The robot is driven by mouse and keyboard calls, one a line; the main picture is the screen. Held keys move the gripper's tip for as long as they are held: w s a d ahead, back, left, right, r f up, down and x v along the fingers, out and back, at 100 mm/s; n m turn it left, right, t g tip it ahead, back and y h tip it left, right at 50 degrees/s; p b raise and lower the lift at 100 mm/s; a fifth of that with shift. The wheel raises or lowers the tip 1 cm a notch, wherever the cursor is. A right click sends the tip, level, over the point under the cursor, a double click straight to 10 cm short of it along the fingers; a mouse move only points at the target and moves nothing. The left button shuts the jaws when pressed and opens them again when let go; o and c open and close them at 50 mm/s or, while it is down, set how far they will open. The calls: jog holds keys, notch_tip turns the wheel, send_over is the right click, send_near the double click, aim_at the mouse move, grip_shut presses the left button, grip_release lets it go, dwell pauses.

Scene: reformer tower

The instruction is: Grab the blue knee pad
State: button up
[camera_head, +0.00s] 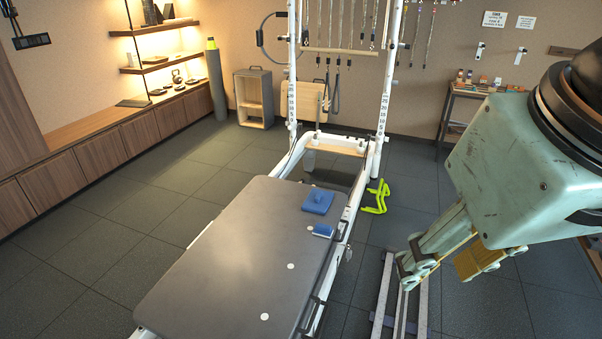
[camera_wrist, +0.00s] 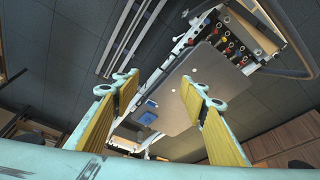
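The larger blue pad (camera_head: 318,201), which looks like the knee pad, lies flat near the far right corner of the grey padded bed (camera_head: 240,260). A smaller blue item with a pale edge (camera_head: 323,231) lies just nearer, by the bed's right edge. In the wrist view the larger pad (camera_wrist: 147,118) and the smaller blue item (camera_wrist: 152,103) show between my fingers, well beyond them. My gripper (camera_head: 440,267) is open and empty, to the right of the bed and apart from both blue things. Its two yellow-lined fingers (camera_wrist: 158,88) are spread wide.
White upright posts (camera_head: 293,70) and a wooden bar with hanging springs rise behind the bed's far end. A lime-green frame (camera_head: 377,197) stands on the floor right of the bed. Metal floor rails (camera_head: 384,300) run below my gripper. A small table (camera_head: 462,95) with bottles stands at back right.

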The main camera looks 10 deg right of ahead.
jog(key=o, duration=1.8)
jog(key=shift+c, duration=0.2)
